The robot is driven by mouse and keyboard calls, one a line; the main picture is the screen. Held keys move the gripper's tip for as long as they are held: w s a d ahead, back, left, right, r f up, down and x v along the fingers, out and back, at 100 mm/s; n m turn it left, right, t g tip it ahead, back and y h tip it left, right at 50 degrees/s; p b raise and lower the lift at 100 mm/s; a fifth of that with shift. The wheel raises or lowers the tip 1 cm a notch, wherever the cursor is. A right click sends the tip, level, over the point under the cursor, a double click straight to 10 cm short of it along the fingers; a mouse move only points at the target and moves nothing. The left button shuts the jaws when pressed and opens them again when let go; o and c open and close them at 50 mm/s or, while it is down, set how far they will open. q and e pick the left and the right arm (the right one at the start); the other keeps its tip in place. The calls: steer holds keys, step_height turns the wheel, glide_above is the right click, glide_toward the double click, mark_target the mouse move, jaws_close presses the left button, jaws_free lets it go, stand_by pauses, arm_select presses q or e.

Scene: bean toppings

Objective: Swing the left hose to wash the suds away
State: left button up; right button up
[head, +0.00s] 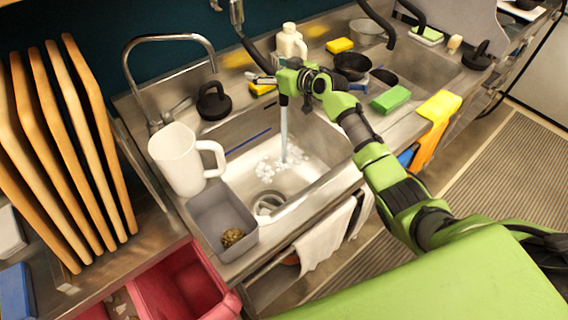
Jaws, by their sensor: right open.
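The left hose (247,47) is dark and hangs from above the back of the sink, its lower end running down to my right gripper. My right gripper (262,79) is open at the lower end of the hose; whether its fingers touch it I cannot tell. The spray head is largely hidden behind the gripper. A stream of water (284,132) falls from beneath the gripper into the left sink basin (318,150). White suds (291,157) lie in clumps on the basin floor, around where the water lands. My left gripper is not in view.
A white pitcher (176,160) and a grey bin (207,213) with brown matter stand at the basin's left edge. A curved faucet (168,38) rises behind. Green sponge (391,99), dark pans (352,66) and a white bottle (291,42) surround my arm.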

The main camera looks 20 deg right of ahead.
steer(key=s+a+p, duration=0.1)
steer(key=a+p, duration=0.2)
steer(key=a, duration=0.3)
steer(key=shift+a+p, duration=0.15)
steer(key=shift+p, duration=0.15)
stand_by(0.4)
steer(key=a+p+v, duration=0.1)
steer(key=p+v, duration=0.5)
steer(key=v, duration=0.2)
steer(key=shift+s+a+r+p, duration=0.2)
steer(key=shift+s+p, duration=0.15)
steer(key=shift+s, duration=0.25)
stand_by(0.5)
